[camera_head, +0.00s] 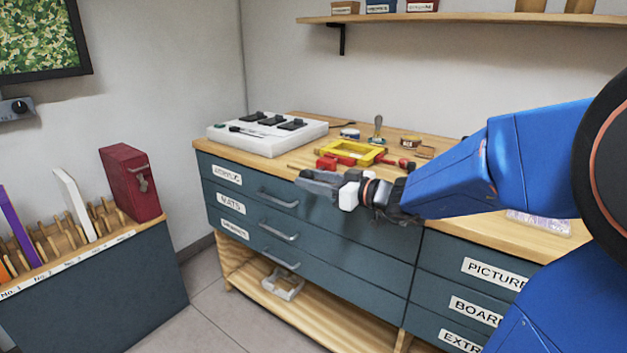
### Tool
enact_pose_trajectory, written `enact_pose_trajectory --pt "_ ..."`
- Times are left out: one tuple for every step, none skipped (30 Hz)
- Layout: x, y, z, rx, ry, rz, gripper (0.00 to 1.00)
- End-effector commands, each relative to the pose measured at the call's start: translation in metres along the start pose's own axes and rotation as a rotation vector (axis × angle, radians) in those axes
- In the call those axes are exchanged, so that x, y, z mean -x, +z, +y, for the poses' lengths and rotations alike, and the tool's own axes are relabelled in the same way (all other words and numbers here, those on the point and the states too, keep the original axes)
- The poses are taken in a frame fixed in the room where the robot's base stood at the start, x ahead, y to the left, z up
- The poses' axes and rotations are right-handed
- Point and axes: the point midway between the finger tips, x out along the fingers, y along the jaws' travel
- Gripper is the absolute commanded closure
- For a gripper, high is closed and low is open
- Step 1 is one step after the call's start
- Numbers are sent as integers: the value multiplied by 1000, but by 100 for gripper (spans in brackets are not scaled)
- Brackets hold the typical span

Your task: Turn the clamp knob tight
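A red clamp (350,155) lies on the wooden counter together with a yellow frame (352,149). A red knob-like end (406,163) sticks out at the clamp's right side; I cannot tell how tight it is. My gripper (312,184) points left, in front of the clamp and the counter's front edge in the picture. It appears apart from the clamp. Its grey fingers are small and seen from the side, so their opening is unclear. Nothing is clearly held in them.
The wooden counter (482,228) has teal drawers below. A white switch box (262,143) stands at its left end. Small tins (410,141) lie behind the clamp. A rack (62,262) with a red binder (131,184) stands left. The grey floor (212,280) between is clear.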

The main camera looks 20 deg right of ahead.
Motion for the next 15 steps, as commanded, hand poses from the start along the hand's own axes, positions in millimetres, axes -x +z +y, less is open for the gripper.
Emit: enact_pose_trajectory --pt "0 0 0 0 0 1 62" --pt "0 0 0 0 0 1 62" --pt "0 0 0 0 1 1 62" --pt "0 -1 1 0 1 1 62" --pt "0 -1 1 0 2 1 62" --pt "0 -1 1 0 2 1 62" --pt "0 -1 1 0 2 1 62" --pt "0 -1 1 0 2 1 62" --pt "0 -1 1 0 3 1 62" --pt "0 -1 1 0 3 1 62" --pt "0 -1 2 0 3 1 62" --pt "0 -1 2 0 3 1 62" --pt "0 -1 2 0 4 1 62" --pt "1 -1 2 0 4 1 62" --pt "2 -1 2 0 5 1 62"
